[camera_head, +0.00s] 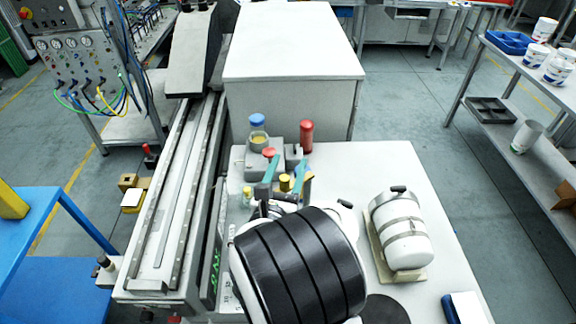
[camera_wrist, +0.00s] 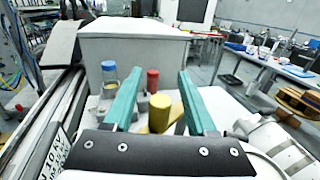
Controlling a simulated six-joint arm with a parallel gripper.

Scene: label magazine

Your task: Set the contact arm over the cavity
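My gripper (camera_head: 287,162) is open, with its two teal fingers reaching over the small station on the white bench. In the wrist view, my gripper (camera_wrist: 160,75) has a clear gap between its fingers. A yellow knob (camera_wrist: 159,108) shows in that gap, with a yellow bar beside its foot; this may be the contact arm. The yellow knob (camera_head: 285,183) also shows between the fingers in the head view. I cannot tell whether either finger touches it. The cavity cannot be made out; my wrist and fingers cover much of the station.
A blue-capped jar (camera_head: 258,135) and a red cylinder (camera_head: 306,136) stand behind the fingers. A large grey box (camera_head: 290,60) rises beyond them. A rail (camera_head: 175,190) runs along the left. A strapped white canister (camera_head: 402,232) lies on the right of the bench.

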